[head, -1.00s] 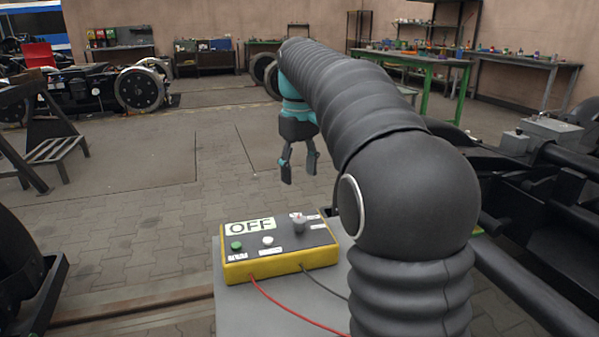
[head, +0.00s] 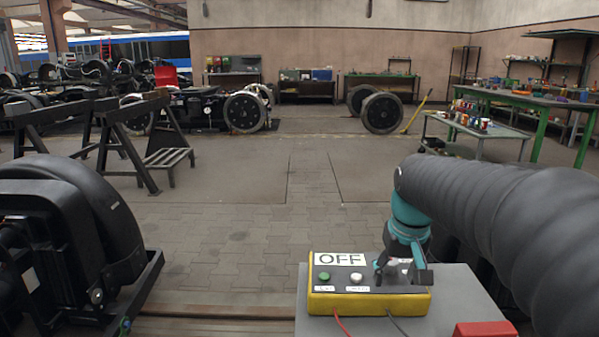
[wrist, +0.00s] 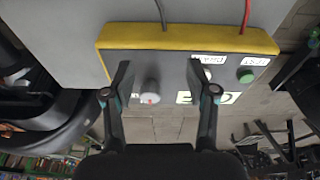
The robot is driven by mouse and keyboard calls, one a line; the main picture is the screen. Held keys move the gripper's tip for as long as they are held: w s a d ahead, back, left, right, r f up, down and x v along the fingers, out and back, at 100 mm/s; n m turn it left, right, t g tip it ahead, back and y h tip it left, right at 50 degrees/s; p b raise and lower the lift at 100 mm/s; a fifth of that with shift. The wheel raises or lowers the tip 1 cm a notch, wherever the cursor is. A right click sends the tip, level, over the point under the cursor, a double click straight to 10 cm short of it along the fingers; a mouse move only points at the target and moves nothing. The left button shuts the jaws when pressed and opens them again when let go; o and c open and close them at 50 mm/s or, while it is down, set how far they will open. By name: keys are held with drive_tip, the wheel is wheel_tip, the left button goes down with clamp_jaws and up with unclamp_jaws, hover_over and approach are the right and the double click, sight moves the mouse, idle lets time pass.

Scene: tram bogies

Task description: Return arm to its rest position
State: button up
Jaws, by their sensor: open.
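My gripper (head: 404,277) is at the right end of the yellow and black control box (head: 365,303), overlapping its top in the head view. Its two fingers are apart in the wrist view (wrist: 165,82), one on each side of the grey knob (wrist: 151,90), with gaps between. Contact with the box cannot be told. The gripper mostly hides the knob in the head view. My dark, ribbed arm comes in from the right.
The box stands on a grey stand (head: 455,300), with a red item (head: 485,329) at its near edge. Red and grey cables leave the box. A large black bogie part (head: 75,225) stands left, a black trestle (head: 150,140) behind it. Paved floor lies open beyond.

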drive_tip(key=s+f, duration=0.1)
drive_tip(key=s, duration=0.4)
drive_tip(key=s+a+f+t, duration=0.1)
drive_tip(key=s+f, duration=0.1)
drive_tip(key=s, duration=0.3)
drive_tip(key=s+a+f+t, duration=0.1)
drive_tip(key=s+f, duration=0.1)
drive_tip(key=s, duration=0.4)
drive_tip(key=shift+a+f, duration=0.2)
drive_tip(key=shift+a, duration=0.05)
drive_tip(key=s, duration=0.1)
drive_tip(key=s+r, duration=0.1)
drive_tip(key=s+t, duration=0.1)
drive_tip(key=shift+a+r, duration=0.25)
drive_tip(key=shift+c, duration=0.3)
